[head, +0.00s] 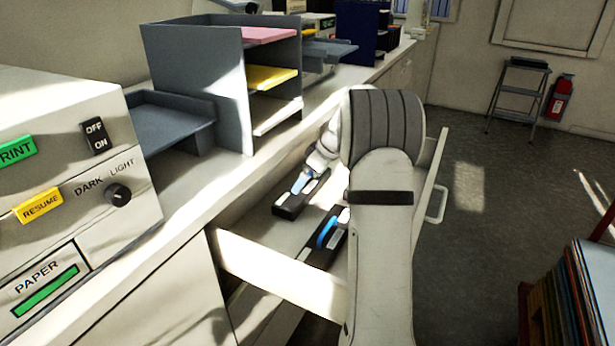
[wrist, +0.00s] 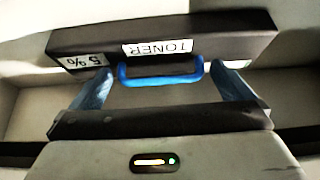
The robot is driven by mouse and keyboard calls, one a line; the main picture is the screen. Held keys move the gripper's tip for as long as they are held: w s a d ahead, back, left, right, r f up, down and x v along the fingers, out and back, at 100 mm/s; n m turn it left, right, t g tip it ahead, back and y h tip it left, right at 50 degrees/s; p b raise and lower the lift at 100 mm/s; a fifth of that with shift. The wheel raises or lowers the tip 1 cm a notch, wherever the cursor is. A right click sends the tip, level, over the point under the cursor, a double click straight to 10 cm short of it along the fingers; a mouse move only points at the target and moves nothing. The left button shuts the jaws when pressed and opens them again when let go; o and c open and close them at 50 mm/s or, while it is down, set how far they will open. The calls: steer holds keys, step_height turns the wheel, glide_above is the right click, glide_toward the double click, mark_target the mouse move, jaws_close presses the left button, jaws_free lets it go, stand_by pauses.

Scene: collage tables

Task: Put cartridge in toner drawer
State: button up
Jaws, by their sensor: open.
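A dark toner cartridge (head: 290,210) with white labels lies in the open drawer (head: 280,272) in the head view. In the wrist view this cartridge (wrist: 235,45) shows a "TONER" label, a "5%" label and a blue handle (wrist: 160,80). My gripper (wrist: 161,74) is open, its two blue fingers on either side of the blue handle. In the head view my gripper (head: 304,181) is down at the cartridge, partly hidden by my arm. A second dark cartridge (head: 312,250) with a blue handle lies nearer in the same drawer, partly behind my arm.
A grey shelf unit (head: 225,70) with pink and yellow sheets stands on the counter (head: 190,200). A printer-like machine (head: 70,150) is at left. A step stool (head: 515,95) and a fire extinguisher (head: 560,98) stand by the far wall. The floor at right is mostly clear.

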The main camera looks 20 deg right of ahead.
steer(key=v, duration=1.2)
steer(key=shift+p, duration=0.3)
steer(key=shift+w, duration=0.1)
